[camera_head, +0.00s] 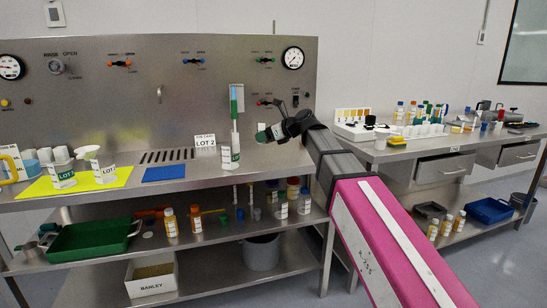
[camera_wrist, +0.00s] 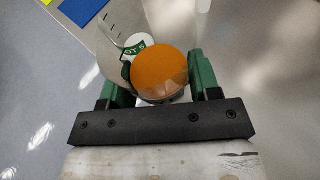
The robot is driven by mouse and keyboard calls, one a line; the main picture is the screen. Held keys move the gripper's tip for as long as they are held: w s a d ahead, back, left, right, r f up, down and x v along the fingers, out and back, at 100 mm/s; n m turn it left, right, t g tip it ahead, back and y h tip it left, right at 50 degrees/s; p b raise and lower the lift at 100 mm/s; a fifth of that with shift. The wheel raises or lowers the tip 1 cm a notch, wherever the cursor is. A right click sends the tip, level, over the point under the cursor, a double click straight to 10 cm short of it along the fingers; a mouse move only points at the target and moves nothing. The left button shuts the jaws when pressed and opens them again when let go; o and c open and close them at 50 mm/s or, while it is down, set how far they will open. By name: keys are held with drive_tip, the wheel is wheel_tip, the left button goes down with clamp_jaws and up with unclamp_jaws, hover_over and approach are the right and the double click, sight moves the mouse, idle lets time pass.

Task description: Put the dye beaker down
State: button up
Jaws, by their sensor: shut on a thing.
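A blue mat (camera_head: 164,173) lies flat and empty on the bench to the left.
A tall cylinder (camera_head: 234,133) and a LOT-marked container (camera_head: 228,160) stand just left of my gripper, by a LOT 2 card (camera_head: 205,141). A yellow mat (camera_head: 118,177) with labelled vessels lies further left. The bench front between the blue mat and container is clear.

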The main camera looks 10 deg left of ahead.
hover_over(278, 159)
drive_tip(key=f, duration=0.5)
drive_tip(key=shift+s+a+f, duration=0.1)
drive_tip(key=shift+a+f, duration=0.2)
drive_tip(key=shift+f, duration=2.1)
drive_tip(key=shift+f, duration=0.2)
drive_tip(key=o, duration=0.9)
drive_tip(key=shift+r, duration=0.15)
drive_tip(key=shift+d+r, duration=0.1)
drive_tip(key=shift+d, duration=0.15)
drive_tip(key=v, duration=1.1)
drive_tip(key=shift+s+d+r, duration=0.1)
drive_tip(key=shift+s+d, duration=0.05)
drive_tip(key=shift+d, duration=0.1)
